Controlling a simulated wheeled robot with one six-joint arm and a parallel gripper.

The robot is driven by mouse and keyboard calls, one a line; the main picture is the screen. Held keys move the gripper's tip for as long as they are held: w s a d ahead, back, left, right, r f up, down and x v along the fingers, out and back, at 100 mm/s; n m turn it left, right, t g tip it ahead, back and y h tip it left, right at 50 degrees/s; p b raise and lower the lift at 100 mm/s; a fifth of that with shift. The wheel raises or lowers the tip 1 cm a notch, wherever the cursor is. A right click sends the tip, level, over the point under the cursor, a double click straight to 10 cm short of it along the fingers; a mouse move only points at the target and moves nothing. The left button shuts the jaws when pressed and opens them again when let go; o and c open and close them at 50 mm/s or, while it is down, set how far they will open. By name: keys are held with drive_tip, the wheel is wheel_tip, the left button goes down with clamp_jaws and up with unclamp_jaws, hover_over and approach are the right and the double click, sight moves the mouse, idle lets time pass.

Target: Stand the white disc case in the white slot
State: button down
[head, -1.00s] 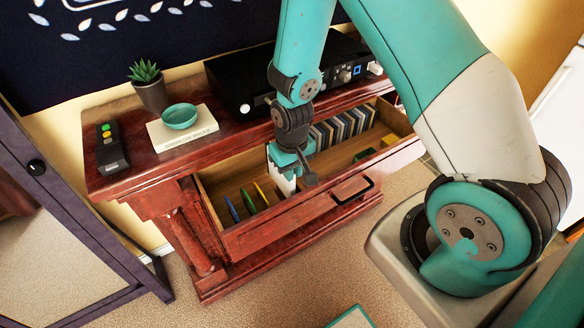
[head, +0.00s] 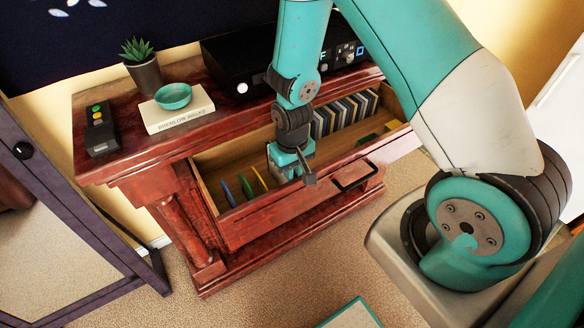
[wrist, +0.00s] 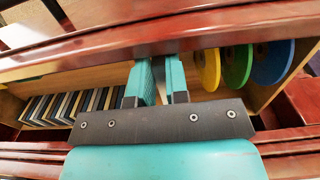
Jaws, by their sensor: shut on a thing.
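My gripper (head: 289,172) points down into the open drawer (head: 300,214), between the coloured discs and the row of cases. In the wrist view its two teal fingers (wrist: 160,94) are close together, shut on the white disc case (wrist: 161,80). Only a thin pale edge of the case shows between them; the rest is hidden by the fingers and the drawer front. I cannot make out the white slot. Blue (head: 229,194), green (head: 246,188) and yellow (head: 260,180) discs stand upright in the drawer, left of my gripper in the head view.
A row of thin cases (head: 344,114) stands at the drawer's back right. The drawer's front wall is close to my gripper. On the cabinet top are a black player (head: 240,76), a book (head: 178,112) with a teal bowl (head: 173,96), a plant (head: 143,70) and a remote (head: 101,131).

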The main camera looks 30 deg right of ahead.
drive_tip(key=shift+f+b, duration=0.75)
drive_tip(key=shift+f, duration=0.25)
idle(0.4)
drive_tip(key=c, duration=1)
unclamp_jaws()
drive_tip(key=shift+c, duration=0.2)
drive_tip(key=shift+r, duration=0.1)
wheel_tip(320, 180, up, 8)
drive_tip(key=p, duration=0.6)
